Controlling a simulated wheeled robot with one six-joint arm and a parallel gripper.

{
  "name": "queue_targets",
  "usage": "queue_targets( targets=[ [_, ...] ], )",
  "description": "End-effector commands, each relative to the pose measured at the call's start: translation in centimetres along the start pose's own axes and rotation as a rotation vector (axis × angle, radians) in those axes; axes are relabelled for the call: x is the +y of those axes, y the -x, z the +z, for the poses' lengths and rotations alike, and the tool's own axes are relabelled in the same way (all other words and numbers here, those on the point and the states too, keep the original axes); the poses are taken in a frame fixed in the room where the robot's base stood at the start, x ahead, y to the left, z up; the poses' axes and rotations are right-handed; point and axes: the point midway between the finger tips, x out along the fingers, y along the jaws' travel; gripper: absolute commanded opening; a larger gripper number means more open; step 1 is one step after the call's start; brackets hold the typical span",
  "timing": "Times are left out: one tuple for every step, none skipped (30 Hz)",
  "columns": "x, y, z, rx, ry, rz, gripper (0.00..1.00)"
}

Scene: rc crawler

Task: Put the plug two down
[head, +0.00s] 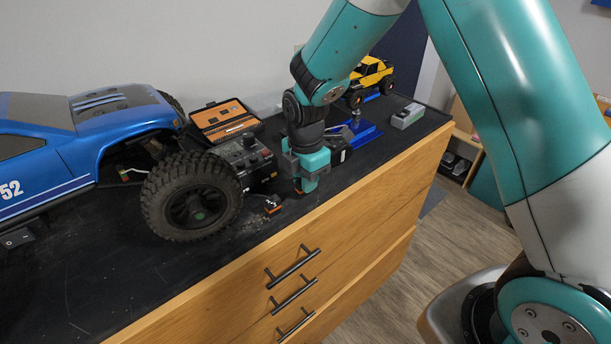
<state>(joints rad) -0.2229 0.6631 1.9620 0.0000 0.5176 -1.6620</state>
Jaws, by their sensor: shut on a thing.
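My gripper (303,184) points down over the black worktop (110,295), near its front edge. It is shut on a small plug, of which only a bit of orange (298,190) shows at the fingertips; the fingers hide the rest. The plug is at or just above the worktop; I cannot tell whether it touches. Another small orange and black plug (272,205) lies on the worktop to the left of my gripper, beside the big tyre.
A blue truck (75,150) with a large black wheel (191,197) fills the left. A black charger box (246,160) and an open orange-lined case (226,118) stand behind. A blue stand (360,133), grey box (407,116) and yellow crawler (371,74) are to the right.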

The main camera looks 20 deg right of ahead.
Motion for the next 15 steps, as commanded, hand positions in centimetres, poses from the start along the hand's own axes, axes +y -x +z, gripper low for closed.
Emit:
queue_targets(
  targets=[
    [-0.03,-0.17,0.0,0.0,0.0,-0.001,0.0],
    [-0.01,-0.25,0.0,0.0,0.0,0.0,0.0],
    [0.01,-0.28,0.0,0.0,0.0,0.001,0.0],
    [0.02,-0.28,0.0,0.0,0.0,0.002,0.0],
    [0.02,-0.28,0.0,0.0,0.0,0.002,0.0],
    [0.02,-0.28,0.0,0.0,0.0,0.002,0.0],
    [0.02,-0.27,0.0,0.0,0.0,0.001,0.0],
    [0.02,-0.29,0.0,0.0,0.0,0.001,0.0],
    [0.02,-0.38,0.0,0.0,0.0,0.001,0.0],
    [0.02,-0.49,0.0,0.0,0.0,0.001,0.0],
    [0.02,-0.61,0.0,0.0,0.0,0.001,0.0],
    [0.02,-0.64,0.0,0.0,0.0,0.001,0.2],
    [0.03,-0.56,0.0,0.0,0.0,0.002,0.27],
    [0.03,-0.54,0.0,0.0,0.0,0.002,0.34],
    [0.03,-0.54,0.0,0.0,0.0,0.001,0.43]
  ],
)
